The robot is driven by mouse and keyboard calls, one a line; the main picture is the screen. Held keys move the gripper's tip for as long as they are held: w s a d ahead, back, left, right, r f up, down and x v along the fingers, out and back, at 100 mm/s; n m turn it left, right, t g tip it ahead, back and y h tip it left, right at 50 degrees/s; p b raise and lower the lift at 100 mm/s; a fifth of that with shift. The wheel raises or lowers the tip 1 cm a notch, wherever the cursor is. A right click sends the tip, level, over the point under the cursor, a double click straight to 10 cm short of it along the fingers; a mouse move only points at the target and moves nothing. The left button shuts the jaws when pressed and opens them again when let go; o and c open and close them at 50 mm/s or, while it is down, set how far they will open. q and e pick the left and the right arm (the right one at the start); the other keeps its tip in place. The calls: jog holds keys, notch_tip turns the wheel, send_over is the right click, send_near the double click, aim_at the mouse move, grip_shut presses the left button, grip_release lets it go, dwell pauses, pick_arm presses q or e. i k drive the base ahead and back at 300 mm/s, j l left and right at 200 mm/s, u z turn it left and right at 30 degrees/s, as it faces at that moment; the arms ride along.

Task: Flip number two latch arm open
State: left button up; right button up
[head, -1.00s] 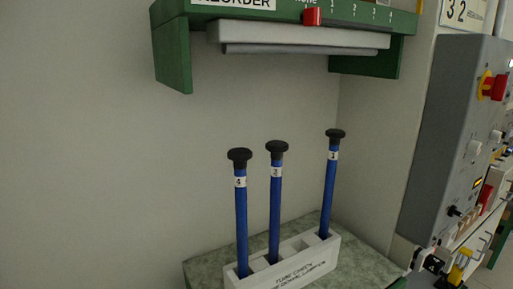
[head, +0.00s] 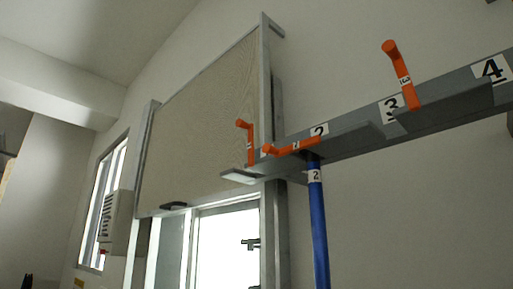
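A grey wall rail (head: 440,118) carries number plates and orange latch arms. By the number 2 plate (head: 319,130), one orange latch arm (head: 285,150) lies nearly flat across the rail, just above a blue rod (head: 318,225) labelled 2. The rod hangs upright below the rail, its top hidden behind it. A second orange latch arm (head: 250,147) stands upright at the rail's left end. A third orange latch arm (head: 400,73) stands up, tilted, beside the number 3 plate (head: 391,108). The small labels on the arms are hard to read. Neither gripper is in view.
A large beige panel (head: 205,120) in a grey metal frame stands behind the rail's left end, above a bright opening (head: 228,240). A number 4 plate (head: 491,69) is at the far right. The wall below the rail, right of the rod, is bare.

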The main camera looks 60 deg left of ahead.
aim_at(268, 149)
jog(key=k+u, duration=0.1)
jog(key=u, duration=1.55)
jog(key=k+j+z, duration=0.1)
jog(key=j+z, duration=0.2)
